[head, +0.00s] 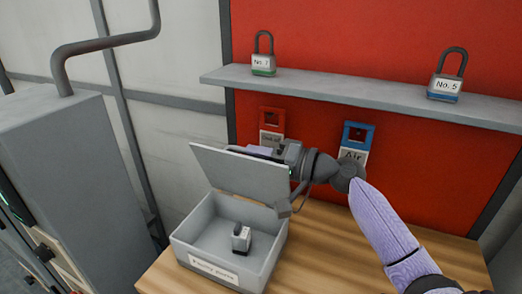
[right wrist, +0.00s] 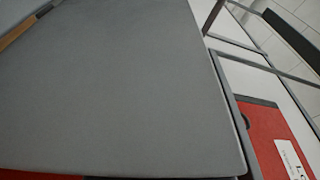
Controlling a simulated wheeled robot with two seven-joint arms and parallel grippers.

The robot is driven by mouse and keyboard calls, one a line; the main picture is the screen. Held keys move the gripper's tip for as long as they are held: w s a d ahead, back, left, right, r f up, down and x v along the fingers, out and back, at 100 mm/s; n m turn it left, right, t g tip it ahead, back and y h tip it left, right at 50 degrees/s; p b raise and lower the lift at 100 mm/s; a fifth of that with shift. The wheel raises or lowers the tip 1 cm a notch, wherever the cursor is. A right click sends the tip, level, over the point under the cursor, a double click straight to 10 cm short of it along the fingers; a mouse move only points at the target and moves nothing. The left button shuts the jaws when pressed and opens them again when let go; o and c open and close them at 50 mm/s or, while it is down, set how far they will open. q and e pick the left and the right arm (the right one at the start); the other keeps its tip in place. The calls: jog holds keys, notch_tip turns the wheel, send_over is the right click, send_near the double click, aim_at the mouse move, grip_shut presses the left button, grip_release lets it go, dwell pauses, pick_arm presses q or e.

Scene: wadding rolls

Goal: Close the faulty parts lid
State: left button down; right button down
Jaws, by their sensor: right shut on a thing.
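The faulty parts box (head: 205,262) is a grey open box with a white label on its front, standing on the wooden table. Its grey lid (head: 240,172) is raised, standing steeply up from the box's back side. A small padlock (head: 241,237) stands inside the box. My right gripper (head: 262,152) is at the lid's upper right edge, shut on the lid; its fingertips are partly hidden behind the lid. In the right wrist view the lid (right wrist: 120,90) fills most of the picture as a flat grey panel. My left gripper is not in view.
A grey shelf (head: 370,95) on the red board (head: 330,40) carries a green-based padlock (head: 263,63) and a blue-based padlock (head: 446,85). Red (head: 271,120) and blue (head: 357,135) labelled tags hang below. A grey cabinet (head: 70,150) stands left. The wooden table (head: 330,255) is clear right of the box.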

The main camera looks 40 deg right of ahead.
dwell(0.4)
jog(key=c, duration=0.6)
grip_release()
jog(key=shift+c, duration=0.2)
jog(key=v, duration=1)
